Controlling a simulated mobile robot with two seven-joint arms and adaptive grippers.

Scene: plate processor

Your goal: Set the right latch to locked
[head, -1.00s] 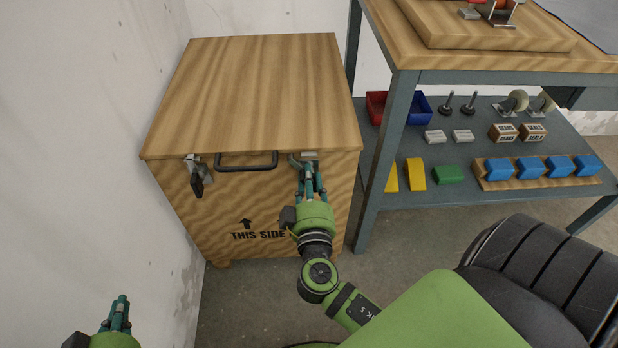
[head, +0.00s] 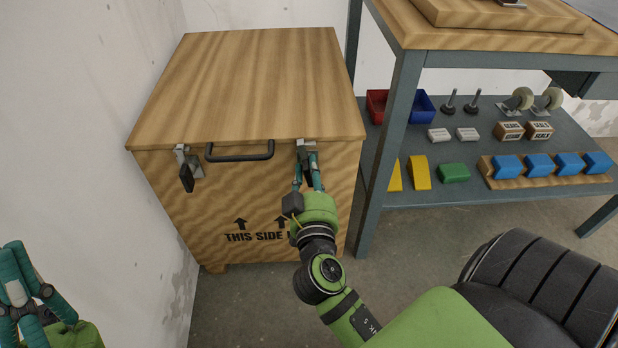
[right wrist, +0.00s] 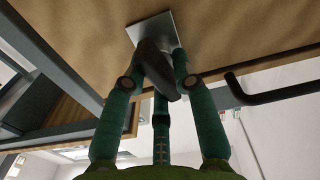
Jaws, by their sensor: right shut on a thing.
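The wooden crate (head: 245,85) has a lid, a black bar handle (head: 240,154) at the front and a latch at each side of it. The right latch (head: 305,147) has a silver plate and a dark lever, largely hidden by my fingers. My right gripper (head: 308,172) is shut on the right latch from below. In the right wrist view, the dark lever (right wrist: 155,65) sits between the teal fingers under its silver plate (right wrist: 152,28). The left latch (head: 186,172) hangs down, untouched. My left gripper (head: 28,285) is at the lower left, apart from the crate; its opening is unclear.
A wall (head: 80,110) stands close on the left of the crate. A grey-framed workbench (head: 400,130) stands close on the right, with bins, blocks and casters on its lower shelf (head: 450,193). Open floor (head: 245,300) lies in front of the crate.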

